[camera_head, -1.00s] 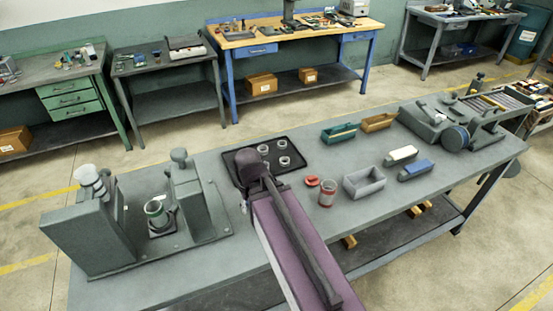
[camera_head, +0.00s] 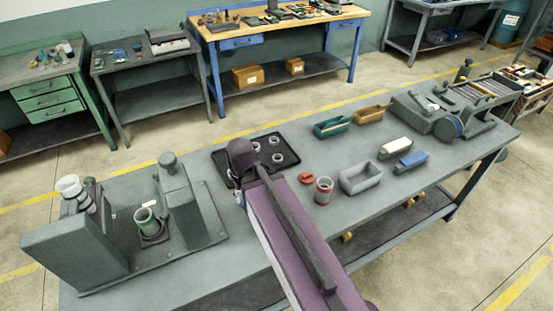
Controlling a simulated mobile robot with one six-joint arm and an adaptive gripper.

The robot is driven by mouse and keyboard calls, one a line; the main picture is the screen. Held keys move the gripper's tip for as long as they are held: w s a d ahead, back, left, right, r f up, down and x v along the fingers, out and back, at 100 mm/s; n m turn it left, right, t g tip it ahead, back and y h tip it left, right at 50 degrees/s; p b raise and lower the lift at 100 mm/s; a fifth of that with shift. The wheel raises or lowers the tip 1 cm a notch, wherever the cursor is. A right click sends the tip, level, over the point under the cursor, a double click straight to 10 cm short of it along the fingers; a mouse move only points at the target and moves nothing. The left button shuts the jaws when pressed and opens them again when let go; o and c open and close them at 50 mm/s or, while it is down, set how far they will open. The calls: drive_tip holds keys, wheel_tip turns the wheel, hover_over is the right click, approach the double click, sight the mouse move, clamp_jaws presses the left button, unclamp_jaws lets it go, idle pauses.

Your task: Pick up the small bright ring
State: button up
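Several small bright metal rings sit on a black tray (camera_head: 284,171): one ring (camera_head: 274,140) at the back, one ring (camera_head: 277,158) at the right front, and one ring (camera_head: 256,146) close to my arm's end. My arm reaches in from the bottom, and its dark end covers the left part of the tray. My gripper (camera_head: 238,197) shows only as a small part at the left of the arm's end, near the tray's front left corner. Its fingers are too hidden to tell open from shut, or whether they hold anything.
A grinder-like fixture (camera_head: 75,245) with a green-rimmed cup (camera_head: 146,220) stands left. Green (camera_head: 332,127) and tan (camera_head: 371,114) bins stand behind. Table space between fixture and tray is clear.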

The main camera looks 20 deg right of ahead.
drive_tip(key=o, duration=0.5)
drive_tip(key=shift+w+d, duration=0.1)
drive_tip(key=shift+c, duration=0.2)
drive_tip(key=shift+o, duration=0.7)
drive_tip(key=shift+w+d+f, duration=0.1)
drive_tip(key=shift+w+d, duration=0.1)
drive_tip(key=shift+w, duration=0.1)
drive_tip(key=w+d+f+m+t+b, duration=0.2)
drive_tip(key=w+d+t+b, duration=0.2)
drive_tip(key=w+d, duration=1.5)
drive_tip(key=shift+w+d+f+t+h, duration=0.15)
drive_tip(key=shift+w+d+t+h, duration=0.2)
drive_tip(key=shift+d, duration=0.9)
drive_tip(key=shift+f, duration=0.1)
drive_tip(key=b, duration=0.8)
approach(277, 159)
drive_tip(key=shift+x, duration=1)
drive_tip(key=shift+b+x, duration=2.35)
drive_tip(key=shift+x, duration=0.3)
